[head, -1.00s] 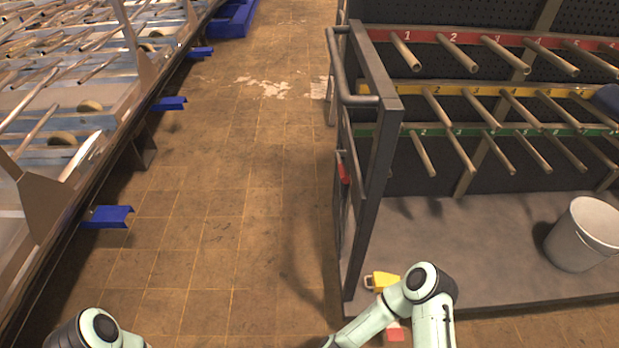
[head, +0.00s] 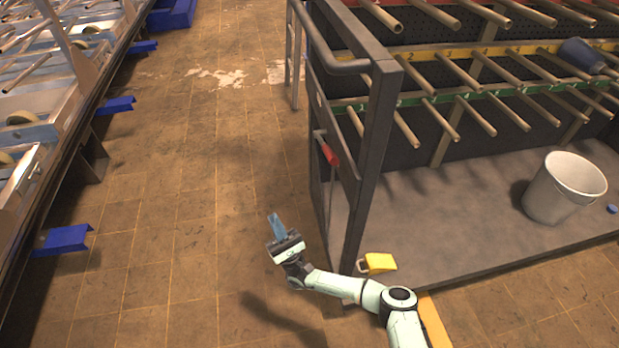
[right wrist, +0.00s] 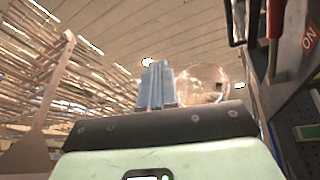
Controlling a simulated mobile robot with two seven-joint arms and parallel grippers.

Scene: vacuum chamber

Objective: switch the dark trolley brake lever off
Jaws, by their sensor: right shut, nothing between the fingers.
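The dark trolley (head: 385,130) stands right of the aisle, with a grey frame and rows of pegs. Its brake lever (head: 329,154), with a red grip, is on the left end frame, facing the aisle. In the right wrist view a red-gripped lever (right wrist: 275,20) shows at the upper right, beside a red label reading "ON" (right wrist: 309,38). My right gripper (head: 276,224) is shut and empty, below and left of the lever, apart from it. Its blue fingers (right wrist: 156,86) are together in the right wrist view. My left gripper is out of view.
A white bucket (head: 565,188) stands on the trolley deck, near a small blue cap (head: 612,208). A yellow object (head: 379,263) is at the deck's near left corner. A rack with blue feet (head: 64,240) lines the left. The tiled aisle between is clear.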

